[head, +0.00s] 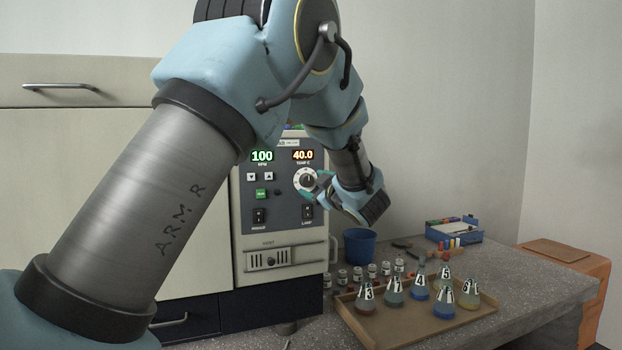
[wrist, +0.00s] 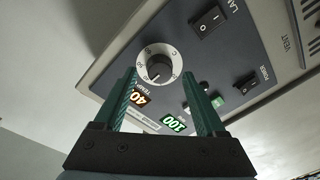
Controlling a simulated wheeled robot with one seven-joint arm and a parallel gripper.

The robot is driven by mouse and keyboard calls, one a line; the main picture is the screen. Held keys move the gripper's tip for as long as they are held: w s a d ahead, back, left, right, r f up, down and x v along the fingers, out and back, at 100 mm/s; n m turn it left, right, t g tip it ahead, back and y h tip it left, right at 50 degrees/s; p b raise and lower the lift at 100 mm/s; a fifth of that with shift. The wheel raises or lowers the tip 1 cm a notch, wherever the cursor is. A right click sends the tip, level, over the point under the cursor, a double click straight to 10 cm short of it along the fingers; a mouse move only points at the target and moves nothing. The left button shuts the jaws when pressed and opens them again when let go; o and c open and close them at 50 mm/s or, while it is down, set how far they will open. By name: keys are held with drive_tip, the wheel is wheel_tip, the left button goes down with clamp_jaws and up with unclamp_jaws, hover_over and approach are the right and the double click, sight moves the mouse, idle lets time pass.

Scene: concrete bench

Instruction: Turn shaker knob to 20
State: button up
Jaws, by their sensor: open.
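The shaker's front panel (head: 285,215) is dark grey, with a green 100 RPM display (head: 262,156) and an orange 40.0 TEMP display (head: 303,155). One round knob, dark with a white numbered dial (head: 306,180), sits below the TEMP display. It shows upside down in the wrist view (wrist: 158,65). The exact pointer mark is too small to read for certain. My gripper (head: 313,188) is open in front of the knob. In the wrist view its two teal fingers (wrist: 158,80) stand on either side of the knob's lower edge, with nothing between them; contact cannot be told.
Rocker switches (head: 308,212) and a vent slider (head: 270,260) lie below on the panel. A wooden tray (head: 350,312) with several numbered flasks, small vials and a blue bin (head: 360,247) stand on the bench to the right. A blue box (head: 455,233) is behind.

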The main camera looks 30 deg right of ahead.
drive_tip(key=shift+w, duration=0.95)
clamp_jaws()
